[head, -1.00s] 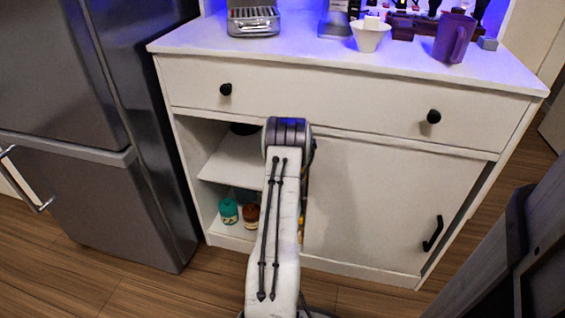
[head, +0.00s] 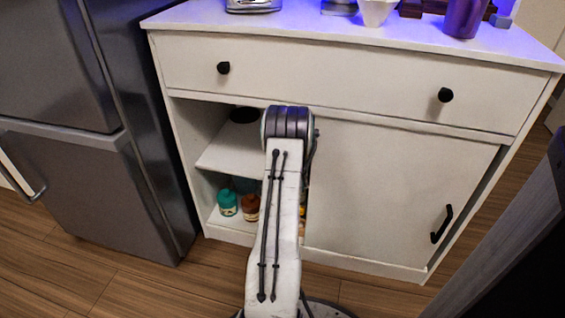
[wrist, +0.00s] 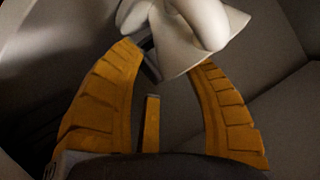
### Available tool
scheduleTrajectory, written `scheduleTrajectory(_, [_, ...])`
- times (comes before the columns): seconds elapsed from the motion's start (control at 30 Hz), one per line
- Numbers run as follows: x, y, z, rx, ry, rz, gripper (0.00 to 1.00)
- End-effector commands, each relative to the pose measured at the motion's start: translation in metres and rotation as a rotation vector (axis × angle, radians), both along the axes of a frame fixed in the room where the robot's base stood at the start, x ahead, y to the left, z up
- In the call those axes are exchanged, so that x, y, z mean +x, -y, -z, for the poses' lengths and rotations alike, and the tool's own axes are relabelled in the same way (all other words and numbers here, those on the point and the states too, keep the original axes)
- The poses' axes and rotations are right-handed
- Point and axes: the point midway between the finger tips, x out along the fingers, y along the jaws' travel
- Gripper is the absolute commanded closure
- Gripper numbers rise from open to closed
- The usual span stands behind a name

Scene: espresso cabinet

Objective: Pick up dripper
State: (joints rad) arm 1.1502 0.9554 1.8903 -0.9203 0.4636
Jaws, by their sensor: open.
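A white object (wrist: 190,48) with a flared cone shape and rounded, bulging parts shows at the top of the wrist view. It looks like the dripper, but the top of it is cut off by the frame. My gripper (wrist: 169,56) is open, with its two orange fingers spread and pointing at this object. The white object's lower edge lies at and just beyond the fingertips; I cannot tell whether they touch it. In the head view my arm reaches into the cabinet's (head: 325,95) open left side, and the gripper is hidden there.
A teal jar (head: 228,202) and a brown jar (head: 250,207) stand on the cabinet floor left of my arm. A dark round item (head: 243,114) sits on the middle shelf (head: 232,155). A white cup (head: 376,11) and a purple mug (head: 464,17) stand on top. A fridge (head: 85,120) is left.

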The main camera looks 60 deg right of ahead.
Motion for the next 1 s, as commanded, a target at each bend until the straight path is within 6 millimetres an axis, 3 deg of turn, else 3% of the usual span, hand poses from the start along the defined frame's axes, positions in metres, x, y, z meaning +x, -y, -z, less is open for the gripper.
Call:
scheduleTrajectory(0.4, [0.01,0.023,0.01,-0.002,0.001,0.0,0.53])
scheduleTrajectory(0.9, [0.012,0.026,0.009,0.0,0.0,0.0,0.52])
scheduleTrajectory(1.0, [0.012,0.026,0.009,0.0,0.0,0.0,0.61])
